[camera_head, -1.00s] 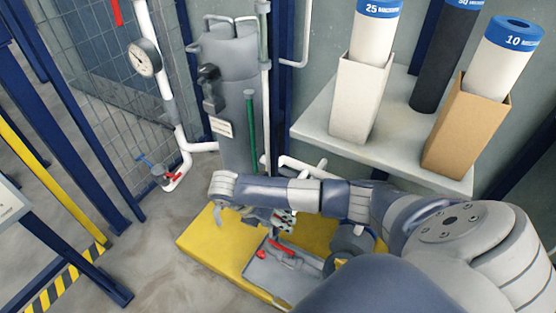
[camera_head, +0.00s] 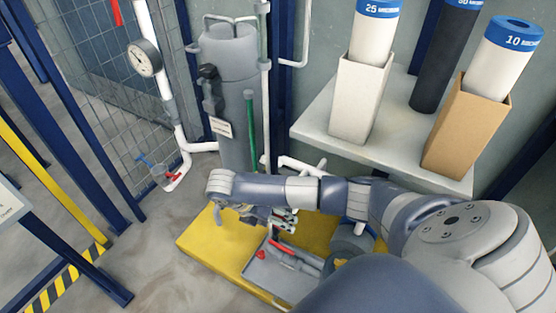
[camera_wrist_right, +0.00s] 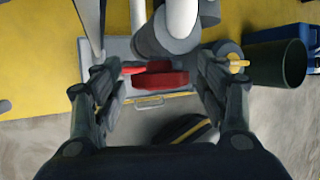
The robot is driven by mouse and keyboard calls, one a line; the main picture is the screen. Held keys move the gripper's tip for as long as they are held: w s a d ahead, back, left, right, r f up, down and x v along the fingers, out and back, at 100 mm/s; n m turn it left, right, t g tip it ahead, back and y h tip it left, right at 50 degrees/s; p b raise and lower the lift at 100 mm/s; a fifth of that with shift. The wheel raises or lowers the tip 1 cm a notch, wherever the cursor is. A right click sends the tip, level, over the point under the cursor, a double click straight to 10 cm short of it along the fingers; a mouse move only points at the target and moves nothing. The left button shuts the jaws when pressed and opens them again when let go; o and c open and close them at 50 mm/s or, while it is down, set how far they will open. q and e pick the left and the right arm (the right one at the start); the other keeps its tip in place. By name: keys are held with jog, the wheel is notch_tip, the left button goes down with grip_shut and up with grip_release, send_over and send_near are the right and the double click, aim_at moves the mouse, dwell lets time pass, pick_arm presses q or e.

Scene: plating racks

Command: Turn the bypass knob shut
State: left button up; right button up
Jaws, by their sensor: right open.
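My right gripper (camera_head: 283,218) is low over the yellow platform, in front of the grey tank. In the right wrist view my right gripper (camera_wrist_right: 160,82) is open, with one finger on each side of a red knob-like part (camera_wrist_right: 160,79). Whether the fingers touch it is unclear. This red part lies below the end of a pale pipe (camera_wrist_right: 178,20). I cannot tell for certain that it is the bypass knob. In the head view my arm and hand hide that spot. My left gripper is not in view.
A grey tray (camera_head: 262,272) with red-handled tools lies on the yellow platform (camera_head: 212,243). A grey tank (camera_head: 236,95) stands behind. A valve with red and blue handles (camera_head: 162,172) is at left. A shelf (camera_head: 395,150) with boxed filter cartridges overhangs at right.

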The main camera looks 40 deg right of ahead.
jog(key=w+a, duration=0.4)
jog(key=a, duration=0.7)
jog(key=shift+w+a+r, duration=0.2)
jog(key=shift+a+r, duration=0.05)
